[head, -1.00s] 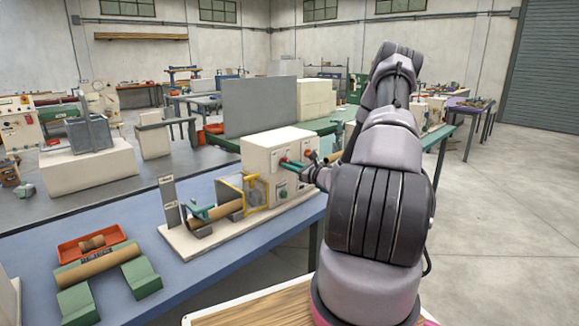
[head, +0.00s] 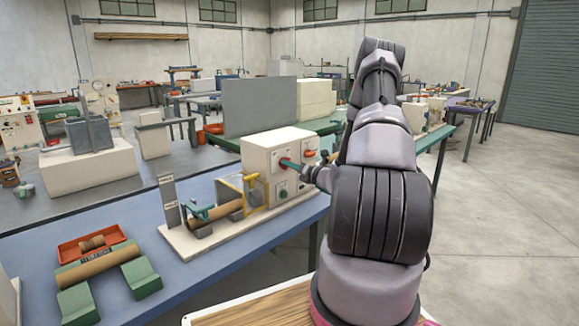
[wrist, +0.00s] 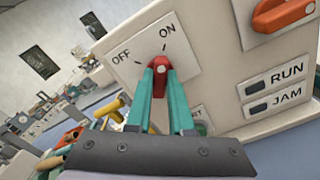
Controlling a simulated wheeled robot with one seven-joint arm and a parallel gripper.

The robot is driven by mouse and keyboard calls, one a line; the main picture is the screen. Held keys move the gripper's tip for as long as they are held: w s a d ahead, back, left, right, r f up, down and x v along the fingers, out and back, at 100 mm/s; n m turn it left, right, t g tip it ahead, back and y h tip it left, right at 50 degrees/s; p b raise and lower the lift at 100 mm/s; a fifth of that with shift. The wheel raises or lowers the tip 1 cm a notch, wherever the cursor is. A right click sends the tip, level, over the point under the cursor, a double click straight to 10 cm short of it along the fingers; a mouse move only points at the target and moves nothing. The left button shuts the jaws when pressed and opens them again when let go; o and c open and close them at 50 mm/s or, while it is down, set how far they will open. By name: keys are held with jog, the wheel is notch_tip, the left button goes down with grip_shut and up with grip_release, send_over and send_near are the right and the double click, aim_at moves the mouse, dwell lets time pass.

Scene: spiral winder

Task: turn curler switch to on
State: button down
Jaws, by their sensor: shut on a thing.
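The curler machine (head: 262,160) is a cream box on the blue bench in the head view. In the wrist view, its red switch knob (wrist: 160,68) sits on a pale plate (wrist: 190,66) marked OFF at left and ON at upper right. My gripper (wrist: 159,72) has its teal fingers on both sides of the knob, shut on it. The knob stands roughly upright in this tilted view; its exact setting is hard to tell. In the head view, my gripper (head: 287,163) reaches the box's front face, and the knob is hidden there.
An orange handle (wrist: 283,12) sits right of the switch, above RUN and JAM indicators (wrist: 274,82). A green button (head: 283,194) is below. A brown tube (head: 215,215) lies left of the box. Bare floor (head: 500,230) is open at right.

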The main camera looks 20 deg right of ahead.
jog(key=shift+m, duration=0.6)
jog(key=c, duration=0.8)
grip_release()
jog(key=v, duration=1)
jog(key=shift+s, duration=0.4)
jog(key=shift+d, duration=0.15)
